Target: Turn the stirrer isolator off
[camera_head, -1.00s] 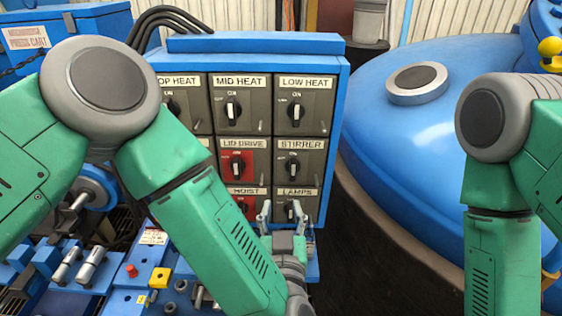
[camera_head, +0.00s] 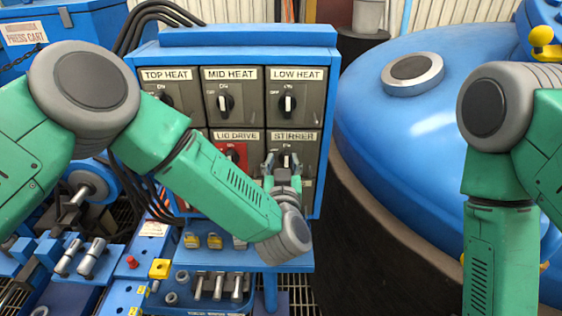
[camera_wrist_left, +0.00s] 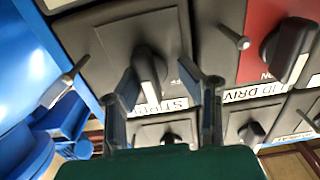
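The stirrer isolator (camera_head: 308,158) is a dark grey panel with a black rotary knob, under its white STIRRER label (camera_head: 294,136) in the right column. My left gripper (camera_head: 283,161) is in front of it with fingers spread, one on each side of the knob. In the left wrist view the stirrer knob (camera_wrist_left: 149,72) lies between the two open fingertips, nearer the left one; contact cannot be told. The knob's handle points toward its label, on the ON side; OFF is printed to one side. My right gripper is out of view.
The red lid drive isolator (camera_head: 232,152) is just left. The low heat isolator (camera_head: 288,104) is above. Padlocks (camera_head: 214,241) and a blue shelf are below. A large blue vessel (camera_head: 430,130) stands right of the cabinet.

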